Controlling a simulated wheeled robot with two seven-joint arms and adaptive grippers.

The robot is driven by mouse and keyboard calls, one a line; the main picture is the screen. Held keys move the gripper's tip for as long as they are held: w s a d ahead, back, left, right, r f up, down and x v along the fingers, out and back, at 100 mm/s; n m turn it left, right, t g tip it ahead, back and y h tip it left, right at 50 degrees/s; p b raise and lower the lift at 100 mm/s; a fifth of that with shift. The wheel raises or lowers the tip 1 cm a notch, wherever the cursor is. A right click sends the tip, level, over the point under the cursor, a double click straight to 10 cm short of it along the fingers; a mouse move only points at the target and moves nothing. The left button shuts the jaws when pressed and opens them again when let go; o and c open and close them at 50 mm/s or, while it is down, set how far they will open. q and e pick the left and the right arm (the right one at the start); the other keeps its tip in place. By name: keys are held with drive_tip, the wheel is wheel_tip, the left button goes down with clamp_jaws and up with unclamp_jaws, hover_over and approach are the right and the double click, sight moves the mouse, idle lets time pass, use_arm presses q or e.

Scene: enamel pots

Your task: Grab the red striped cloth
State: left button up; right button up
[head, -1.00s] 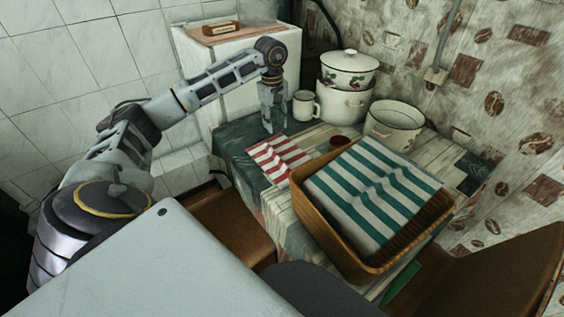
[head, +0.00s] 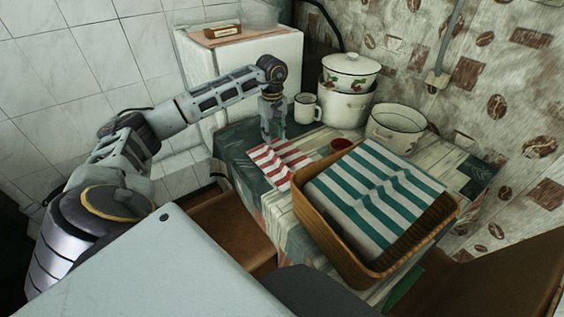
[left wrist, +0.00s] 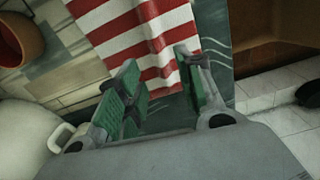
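The red and white striped cloth (head: 278,162) lies on the table, left of the wicker tray. In the left wrist view the cloth (left wrist: 140,32) runs from the top edge down to between my fingertips. My left gripper (head: 273,136) points down at the cloth's far end. In the left wrist view the left gripper (left wrist: 160,88) has its two green-padded fingers apart, with a fold of cloth between or just beyond them. I cannot tell whether they touch it. My right gripper is not in view.
A wicker tray (head: 312,228) holds a green striped cloth (head: 375,195). A white mug (head: 306,108), a lidded pot (head: 349,72), an open pot (head: 396,127) and a small red bowl (head: 341,145) stand behind. A brown chair (head: 490,275) is at the lower right.

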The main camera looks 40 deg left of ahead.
sight(276, 155)
use_arm(q)
wheel_tip(276, 155, down, 3)
drive_tip(key=shift+f, duration=0.5)
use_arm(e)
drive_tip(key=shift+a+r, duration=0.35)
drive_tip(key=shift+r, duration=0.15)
use_arm(q)
drive_tip(key=shift+d+f, duration=0.15)
drive_tip(key=shift+f, duration=0.25)
drive_tip(key=f, duration=0.3)
drive_tip(key=shift+d+f+b, duration=0.25)
drive_tip(key=shift+f+b, duration=0.05)
drive_tip(key=shift+b, duration=0.1)
drive_tip(key=shift+f, duration=0.35)
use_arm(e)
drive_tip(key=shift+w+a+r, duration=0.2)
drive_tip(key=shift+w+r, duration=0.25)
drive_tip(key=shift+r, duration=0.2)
use_arm(q)
clamp_jaws()
